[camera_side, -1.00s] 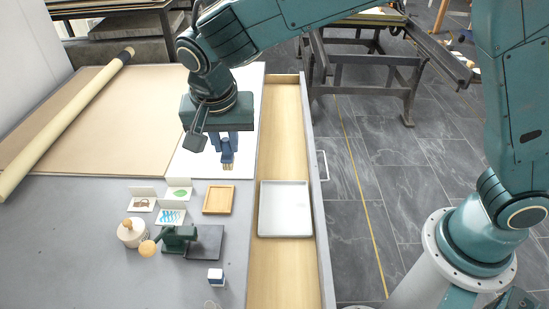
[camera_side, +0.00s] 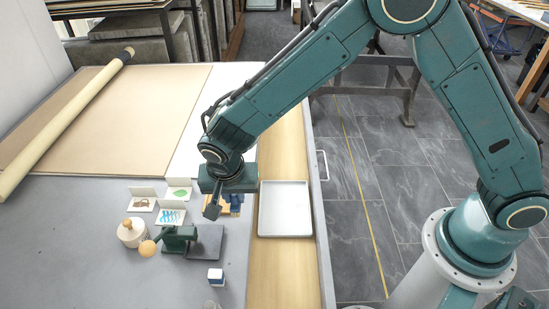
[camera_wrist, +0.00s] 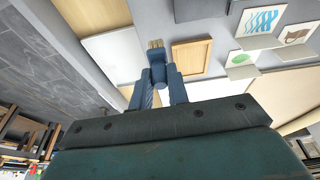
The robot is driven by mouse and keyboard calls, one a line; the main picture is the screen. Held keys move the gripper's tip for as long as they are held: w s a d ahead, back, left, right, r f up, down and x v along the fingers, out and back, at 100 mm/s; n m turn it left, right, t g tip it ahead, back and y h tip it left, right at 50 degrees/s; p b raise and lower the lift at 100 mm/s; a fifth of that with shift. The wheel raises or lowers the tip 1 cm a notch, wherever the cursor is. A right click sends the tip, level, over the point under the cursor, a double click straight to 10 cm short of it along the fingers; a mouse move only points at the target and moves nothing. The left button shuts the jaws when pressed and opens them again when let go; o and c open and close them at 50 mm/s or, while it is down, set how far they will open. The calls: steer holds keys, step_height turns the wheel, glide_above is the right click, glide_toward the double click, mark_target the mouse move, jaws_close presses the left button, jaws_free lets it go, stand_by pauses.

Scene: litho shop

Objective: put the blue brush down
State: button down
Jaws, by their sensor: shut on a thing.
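My gripper (camera_wrist: 158,78) is shut on the blue brush (camera_wrist: 156,45), whose handle is between the two blue fingers. The brush's tan bristles point away from the wrist. In the wrist view the bristles show just left of the small wooden tray (camera_wrist: 191,57), which is empty. In the side view my gripper (camera_side: 236,204) is down over the wooden tray's place, beside the drawer. The wrist parts hide most of that tray there and the brush can barely be made out. I cannot tell whether the brush touches anything.
An open drawer with a pale metal tray (camera_side: 284,211) lies to the right. A green press-like tool (camera_side: 179,238), a dark slab (camera_side: 205,242), a round pot (camera_side: 131,233) and picture cards (camera_side: 172,217) stand close on the left.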

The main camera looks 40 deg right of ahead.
mark_target(234, 203)
steer(key=shift+f, duration=2.4)
steer(key=shift+f, duration=0.1)
steer(key=c, duration=1.4)
jaws_free()
steer(key=shift+o, duration=0.2)
steer(key=v, duration=1.2)
